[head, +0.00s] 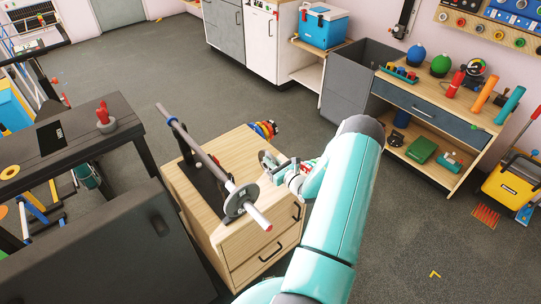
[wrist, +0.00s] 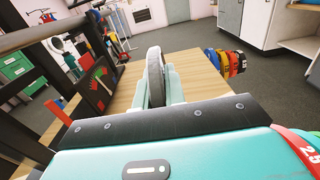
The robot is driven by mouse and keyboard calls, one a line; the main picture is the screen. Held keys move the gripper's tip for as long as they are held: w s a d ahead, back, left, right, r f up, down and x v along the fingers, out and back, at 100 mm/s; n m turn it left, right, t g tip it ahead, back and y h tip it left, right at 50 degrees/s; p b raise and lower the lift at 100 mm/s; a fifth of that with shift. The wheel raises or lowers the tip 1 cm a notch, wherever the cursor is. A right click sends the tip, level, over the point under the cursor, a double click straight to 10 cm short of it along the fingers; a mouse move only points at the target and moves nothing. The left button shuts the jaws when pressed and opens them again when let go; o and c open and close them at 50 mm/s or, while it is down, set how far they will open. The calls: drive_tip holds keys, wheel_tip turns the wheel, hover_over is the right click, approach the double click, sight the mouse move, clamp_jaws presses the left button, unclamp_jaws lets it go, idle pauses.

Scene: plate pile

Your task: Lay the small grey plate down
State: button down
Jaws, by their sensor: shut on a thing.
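The small grey plate (head: 268,160) stands on edge in my gripper (head: 281,167), over the right part of the wooden cabinet top. In the wrist view the plate (wrist: 155,72) is upright, seen nearly edge-on, between the pale fingers of my gripper (wrist: 155,90). The fingers are shut on it. I cannot tell whether its lower edge touches the wood, as my wrist hides that part.
A barbell (head: 203,150) with a grey disc (head: 242,198) lies across a black rack on the cabinet (head: 221,227), left of my gripper. Several coloured plates (head: 264,129) stand at the back edge. A red plate (wrist: 301,147) is close at right. Bare wood lies between.

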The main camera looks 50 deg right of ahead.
drive_tip(key=shift+w+f, duration=0.2)
drive_tip(key=shift+f, duration=0.45)
drive_tip(key=shift+f, duration=0.1)
drive_tip(key=c, duration=1.9)
unclamp_jaws()
drive_tip(key=shift+f, duration=0.2)
drive_tip(key=o, duration=0.4)
drive_tip(key=shift+o, duration=0.2)
drive_tip(key=shift+r, duration=0.1)
drive_tip(key=shift+s+r, duration=0.1)
drive_tip(key=shift+s, duration=0.1)
drive_tip(key=s+a, duration=0.1)
drive_tip(key=s, duration=1)
drive_tip(key=shift+s+a, duration=0.25)
drive_tip(key=shift+s, duration=0.05)
